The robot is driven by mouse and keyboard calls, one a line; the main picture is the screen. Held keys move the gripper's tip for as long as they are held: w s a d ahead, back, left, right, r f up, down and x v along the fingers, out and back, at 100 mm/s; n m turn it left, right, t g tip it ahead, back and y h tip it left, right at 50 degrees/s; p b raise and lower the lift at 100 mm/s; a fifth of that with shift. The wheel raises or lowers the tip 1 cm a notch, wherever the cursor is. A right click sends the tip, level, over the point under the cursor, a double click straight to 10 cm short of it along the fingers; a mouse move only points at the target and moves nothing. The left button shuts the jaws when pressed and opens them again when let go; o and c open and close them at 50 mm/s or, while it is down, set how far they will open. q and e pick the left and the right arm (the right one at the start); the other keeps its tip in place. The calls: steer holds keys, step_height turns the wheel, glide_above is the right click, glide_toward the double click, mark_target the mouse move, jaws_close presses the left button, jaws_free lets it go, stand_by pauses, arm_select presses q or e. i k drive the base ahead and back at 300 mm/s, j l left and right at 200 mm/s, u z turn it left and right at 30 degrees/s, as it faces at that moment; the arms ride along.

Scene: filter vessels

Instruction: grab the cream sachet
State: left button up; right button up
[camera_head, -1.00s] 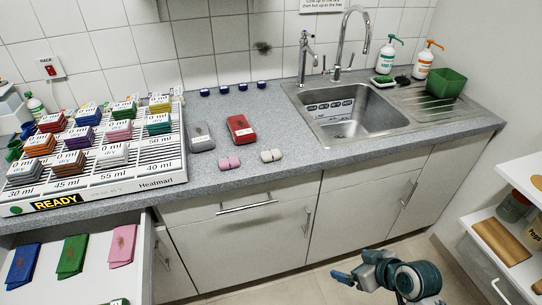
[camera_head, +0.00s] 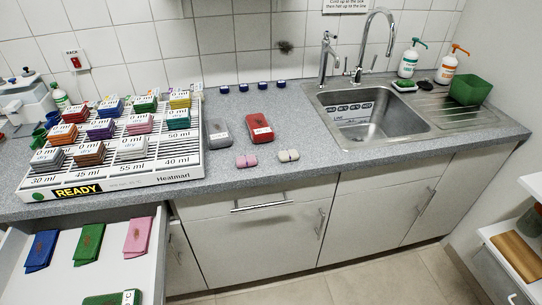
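A small cream sachet (camera_head: 289,155) lies on the grey counter near its front edge. It looks like two rounded halves side by side. A similar pink one (camera_head: 246,160) lies just to its left, with a small gap between them. Neither of my grippers shows in the head view, so nothing is seen touching the cream sachet.
Behind lie a red block (camera_head: 260,127) and a grey block (camera_head: 218,132). A slatted rack (camera_head: 185,160) with several coloured stacks stands left, above an open drawer (camera_head: 150,275) holding coloured cloths. The sink (camera_head: 372,123) is right. Counter right of the cream sachet is clear.

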mark_target(285, 156)
steer(key=i+l+u, duration=0.15)
steer(key=l+u, duration=0.25)
steer(key=i+l+u, duration=0.1)
steer(key=l+u, duration=0.3)
steer(key=l, duration=0.2)
